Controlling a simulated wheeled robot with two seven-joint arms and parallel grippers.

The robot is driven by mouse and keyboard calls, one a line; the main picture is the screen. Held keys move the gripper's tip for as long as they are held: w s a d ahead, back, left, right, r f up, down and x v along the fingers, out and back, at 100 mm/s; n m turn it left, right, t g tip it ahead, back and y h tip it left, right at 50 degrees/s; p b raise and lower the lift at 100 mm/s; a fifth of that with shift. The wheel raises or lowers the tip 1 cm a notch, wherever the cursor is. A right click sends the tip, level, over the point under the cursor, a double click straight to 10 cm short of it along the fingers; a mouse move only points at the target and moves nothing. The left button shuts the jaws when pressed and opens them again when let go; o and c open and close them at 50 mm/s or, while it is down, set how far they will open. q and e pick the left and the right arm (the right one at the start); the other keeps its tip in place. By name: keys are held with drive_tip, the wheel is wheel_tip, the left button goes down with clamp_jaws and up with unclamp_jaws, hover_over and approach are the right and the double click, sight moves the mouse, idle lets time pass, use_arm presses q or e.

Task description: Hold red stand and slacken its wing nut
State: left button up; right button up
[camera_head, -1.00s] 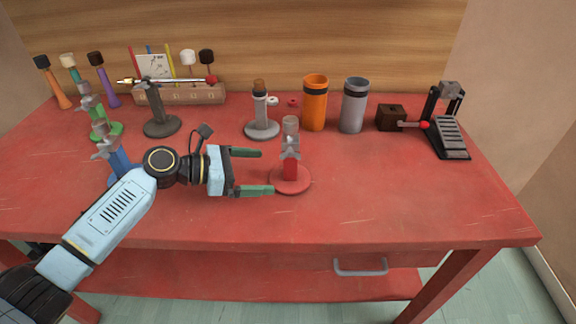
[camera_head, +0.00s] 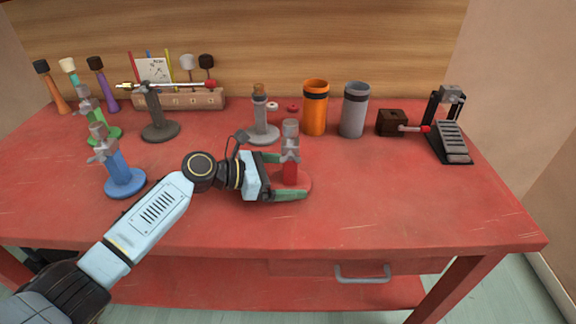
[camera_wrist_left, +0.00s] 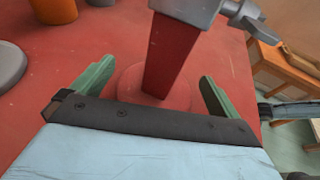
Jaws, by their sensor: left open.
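The red stand (camera_head: 290,172) stands upright on the table in the head view, with a grey clamp head (camera_head: 290,140) on top. In the left wrist view the red post (camera_wrist_left: 172,52) rises between my fingers, and its grey wing nut (camera_wrist_left: 250,20) sticks out to the right near the top edge. My left gripper (camera_head: 281,177) is open, with one green finger on each side of the post. In the wrist view both fingers show gaps to the post. The front finger hides part of the round red base. My right gripper is not in view.
A blue stand (camera_head: 122,178) is left of my arm. A light grey stand (camera_head: 263,130), an orange cup (camera_head: 315,110) and a grey cup (camera_head: 354,112) stand behind. A black pedal (camera_head: 450,135) is at right. The table's front right is clear.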

use_arm(q)
drive_tip(key=c, duration=1.8)
drive_tip(key=shift+c, duration=0.2)
